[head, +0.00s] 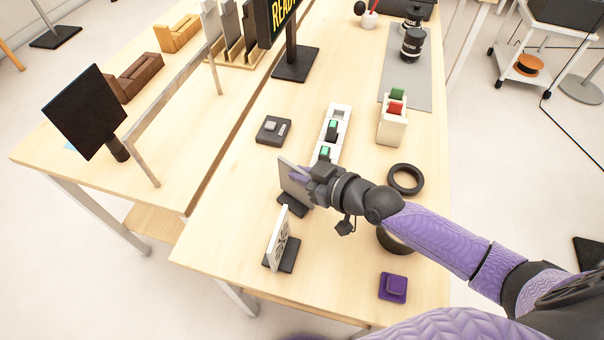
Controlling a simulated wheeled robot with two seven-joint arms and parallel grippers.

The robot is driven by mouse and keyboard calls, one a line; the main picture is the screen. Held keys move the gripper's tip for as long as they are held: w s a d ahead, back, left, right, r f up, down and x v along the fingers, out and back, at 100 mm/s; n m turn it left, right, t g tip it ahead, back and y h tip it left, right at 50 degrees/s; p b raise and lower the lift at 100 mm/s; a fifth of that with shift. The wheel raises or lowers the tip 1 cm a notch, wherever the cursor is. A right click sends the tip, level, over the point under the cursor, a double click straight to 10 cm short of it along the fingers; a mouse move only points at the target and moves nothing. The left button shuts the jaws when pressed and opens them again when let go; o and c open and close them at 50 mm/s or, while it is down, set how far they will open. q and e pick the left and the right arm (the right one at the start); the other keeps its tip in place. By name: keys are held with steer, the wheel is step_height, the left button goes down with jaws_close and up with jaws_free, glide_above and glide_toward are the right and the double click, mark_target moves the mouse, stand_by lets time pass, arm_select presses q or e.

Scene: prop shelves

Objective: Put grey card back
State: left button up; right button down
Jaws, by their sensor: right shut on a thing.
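A grey card (290,188) stands upright near the middle of the table. My right gripper (299,174) is shut on its upper right part, and its fingers hide some of it. A small black stand (291,207) is right under the card; I cannot tell whether the card's lower edge sits in it or just above it. My left gripper is not in view.
A white card with a black pattern (278,238) stands in another black base in front. A white strip with green-topped blocks (338,118), a black box (273,130), a black ring (405,179) and a purple block (393,287) are nearby. The front left tabletop (225,235) is clear.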

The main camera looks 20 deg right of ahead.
steer(key=c, duration=0.7)
jaws_free()
steer(key=shift+f, duration=0.1)
steer(key=shift+s+d+r, duration=0.1)
steer(key=shift+r, duration=0.2)
steer(key=p+v, duration=0.4)
steer(key=v, duration=0.7)
steer(key=shift+s+d+r, duration=0.1)
steer(key=shift+s+d, duration=0.15)
steer(key=shift+s, duration=0.05)
